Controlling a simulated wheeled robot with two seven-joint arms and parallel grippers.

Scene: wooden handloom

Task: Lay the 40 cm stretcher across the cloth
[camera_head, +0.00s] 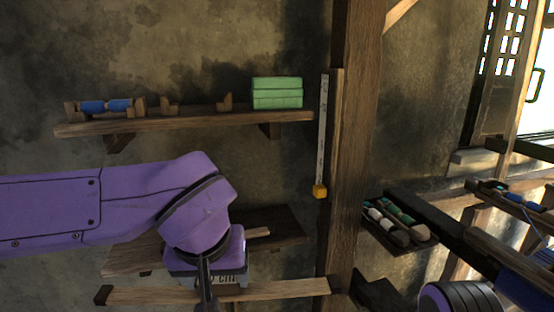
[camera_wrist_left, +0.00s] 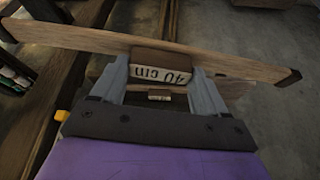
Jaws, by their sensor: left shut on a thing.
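My left gripper (camera_head: 207,285) is shut on this block, and the bar runs out to both sides. The wrist partly hides the label in the head view. A dark blue surface (camera_head: 527,288) at the lower right edge may be the cloth; I cannot tell. My right gripper is not in view.
The lower shelf (camera_head: 125,262) is close behind the stretcher. A thick post (camera_head: 352,150) with a hanging ruler (camera_head: 321,135) stands right of the shelves. A tray of spools (camera_head: 400,223) is beyond it.

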